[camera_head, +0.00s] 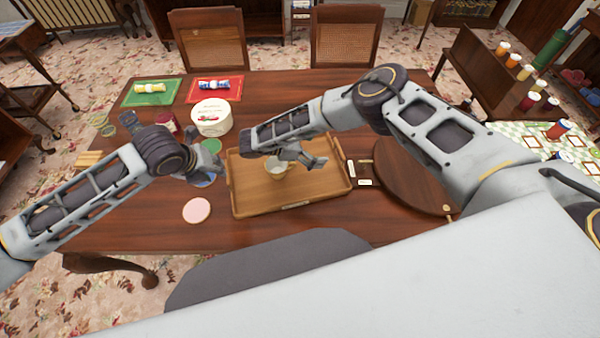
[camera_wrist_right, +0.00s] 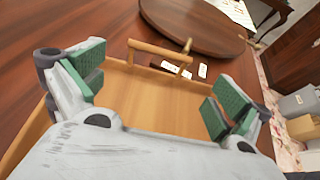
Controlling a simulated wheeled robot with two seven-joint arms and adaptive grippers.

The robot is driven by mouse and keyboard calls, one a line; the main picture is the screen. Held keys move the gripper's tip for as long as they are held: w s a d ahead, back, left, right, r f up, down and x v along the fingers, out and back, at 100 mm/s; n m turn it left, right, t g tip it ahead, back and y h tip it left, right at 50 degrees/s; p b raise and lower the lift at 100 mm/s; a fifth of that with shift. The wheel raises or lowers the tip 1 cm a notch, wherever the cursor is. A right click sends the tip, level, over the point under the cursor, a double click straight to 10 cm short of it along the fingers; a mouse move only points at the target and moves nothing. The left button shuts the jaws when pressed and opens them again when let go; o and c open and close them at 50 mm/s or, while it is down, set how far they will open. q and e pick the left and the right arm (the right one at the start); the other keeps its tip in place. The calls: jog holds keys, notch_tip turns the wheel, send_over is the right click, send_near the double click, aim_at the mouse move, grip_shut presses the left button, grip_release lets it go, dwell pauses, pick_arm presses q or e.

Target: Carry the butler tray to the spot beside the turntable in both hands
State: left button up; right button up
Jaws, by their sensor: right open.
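The butler tray (camera_head: 252,197) is a light wooden tray with raised rims, lying on the dark table. My right gripper (camera_head: 312,158) is open above the tray. In the right wrist view, its green-padded fingers (camera_wrist_right: 158,88) are spread, with the tray's bar handle (camera_wrist_right: 160,50) beyond them, not between them. The round wooden turntable (camera_head: 412,182) lies right of the tray and also shows in the wrist view (camera_wrist_right: 195,22). My left gripper (camera_head: 207,162) is near the tray's left edge; its jaw opening is unclear.
Small white cards (camera_head: 364,182) lie between tray and turntable. A white round tin (camera_head: 211,117), a pink disc (camera_head: 196,210) and red (camera_head: 228,93) and green (camera_head: 160,97) mats are on the left. Chairs (camera_head: 346,40) stand behind the table.

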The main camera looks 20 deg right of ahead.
jog(key=shift+v, duration=1.65)
